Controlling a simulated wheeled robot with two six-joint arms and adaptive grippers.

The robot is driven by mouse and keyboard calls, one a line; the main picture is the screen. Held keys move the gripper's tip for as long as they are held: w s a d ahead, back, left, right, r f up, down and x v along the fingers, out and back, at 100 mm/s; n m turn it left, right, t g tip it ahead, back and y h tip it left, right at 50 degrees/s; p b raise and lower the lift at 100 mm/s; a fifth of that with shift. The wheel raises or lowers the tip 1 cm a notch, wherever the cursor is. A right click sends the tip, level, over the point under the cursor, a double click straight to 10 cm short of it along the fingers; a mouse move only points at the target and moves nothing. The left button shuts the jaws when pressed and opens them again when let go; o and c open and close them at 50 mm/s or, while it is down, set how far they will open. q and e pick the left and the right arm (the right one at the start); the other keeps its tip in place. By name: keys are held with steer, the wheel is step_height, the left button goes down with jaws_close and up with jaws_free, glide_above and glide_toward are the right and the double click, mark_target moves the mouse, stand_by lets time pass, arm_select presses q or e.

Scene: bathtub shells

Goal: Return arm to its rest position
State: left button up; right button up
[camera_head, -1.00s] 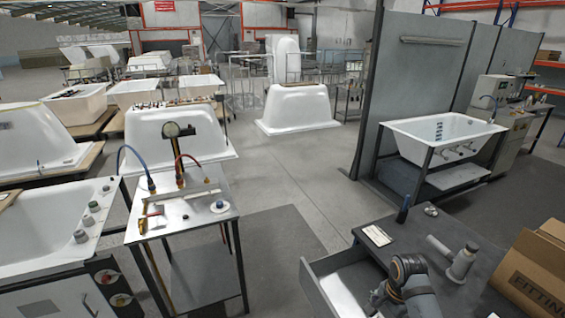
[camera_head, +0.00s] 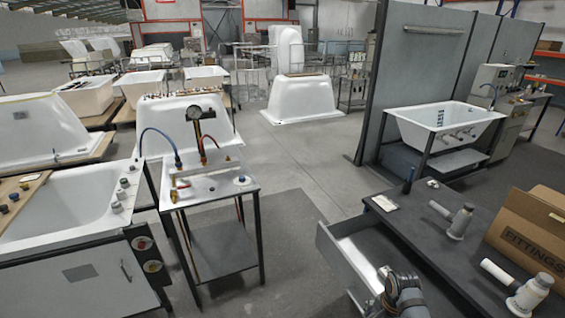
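Part of one of my arms, a grey link with a rounded dark joint, shows at the bottom edge right of centre. It is in front of the open drawer (camera_head: 345,262) of the dark workbench (camera_head: 408,222) and overlaps it in the view. I cannot make out any gripper fingers on it. My other arm does not show. Whether the visible arm touches the drawer cannot be told.
Two grey-and-white fittings, one farther back (camera_head: 459,222) and one nearer (camera_head: 530,295), lie on the workbench beside a cardboard box (camera_head: 530,232). A metal test stand with a gauge (camera_head: 196,112) is at left, near white bathtub shells (camera_head: 180,128). Grey floor (camera_head: 290,200) lies clear between.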

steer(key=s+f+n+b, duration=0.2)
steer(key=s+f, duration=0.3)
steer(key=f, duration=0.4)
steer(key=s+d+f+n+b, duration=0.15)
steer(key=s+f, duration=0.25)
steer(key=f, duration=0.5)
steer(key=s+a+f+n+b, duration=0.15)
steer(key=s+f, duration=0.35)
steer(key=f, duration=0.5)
arm_select(q)
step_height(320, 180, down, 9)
steer(key=b, duration=0.3)
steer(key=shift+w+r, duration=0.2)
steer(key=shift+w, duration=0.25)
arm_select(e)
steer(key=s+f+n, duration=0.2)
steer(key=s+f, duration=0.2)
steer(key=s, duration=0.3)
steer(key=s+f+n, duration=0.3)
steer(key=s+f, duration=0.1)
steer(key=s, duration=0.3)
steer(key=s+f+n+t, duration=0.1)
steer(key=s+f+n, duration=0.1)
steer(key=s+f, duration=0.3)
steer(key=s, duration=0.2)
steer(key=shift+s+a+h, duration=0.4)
